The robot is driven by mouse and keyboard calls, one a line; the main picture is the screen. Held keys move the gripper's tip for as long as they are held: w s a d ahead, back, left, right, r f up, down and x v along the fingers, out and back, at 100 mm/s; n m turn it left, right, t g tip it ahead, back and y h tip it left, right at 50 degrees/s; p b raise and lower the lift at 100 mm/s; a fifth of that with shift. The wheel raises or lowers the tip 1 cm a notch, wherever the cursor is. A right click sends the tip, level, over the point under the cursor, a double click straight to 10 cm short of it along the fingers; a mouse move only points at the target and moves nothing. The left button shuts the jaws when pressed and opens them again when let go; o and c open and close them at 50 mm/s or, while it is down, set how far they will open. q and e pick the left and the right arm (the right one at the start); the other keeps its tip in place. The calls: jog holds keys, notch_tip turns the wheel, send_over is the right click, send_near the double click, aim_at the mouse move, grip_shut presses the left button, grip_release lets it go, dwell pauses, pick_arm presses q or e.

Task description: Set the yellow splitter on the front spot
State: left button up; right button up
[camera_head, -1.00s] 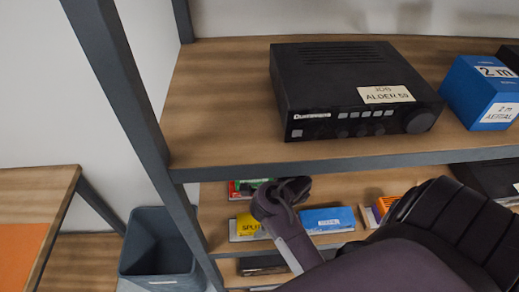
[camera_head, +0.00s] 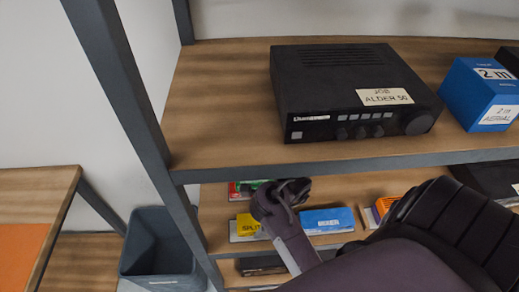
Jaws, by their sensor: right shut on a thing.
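The yellow splitter (camera_head: 248,225) is a small yellow box with a label starting "SPLIT". It shows on the middle shelf, just left of my right gripper (camera_head: 264,208), which partly covers it. My right gripper is shut on the splitter; the fingertips are mostly hidden behind its own dark body. A pale flat patch (camera_head: 236,236) lies under and left of the splitter; I cannot tell whether the box touches it. My left gripper is not in view.
A blue box (camera_head: 327,221) sits close right of the gripper, with an orange item (camera_head: 386,205) further right. A red and green box (camera_head: 240,189) stands behind. The upper shelf (camera_head: 220,105) carries a black hi-fi unit (camera_head: 345,90) above. A grey bin (camera_head: 160,250) is on the floor left.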

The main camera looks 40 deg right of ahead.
jog(key=shift+a+f+b, duration=0.1)
jog(key=shift+f+b, duration=0.3)
jog(key=shift+f, duration=0.15)
dwell(0.5)
jog(key=o, duration=1.2)
jog(key=shift+w+r, duration=0.1)
jog(key=shift+r, duration=0.05)
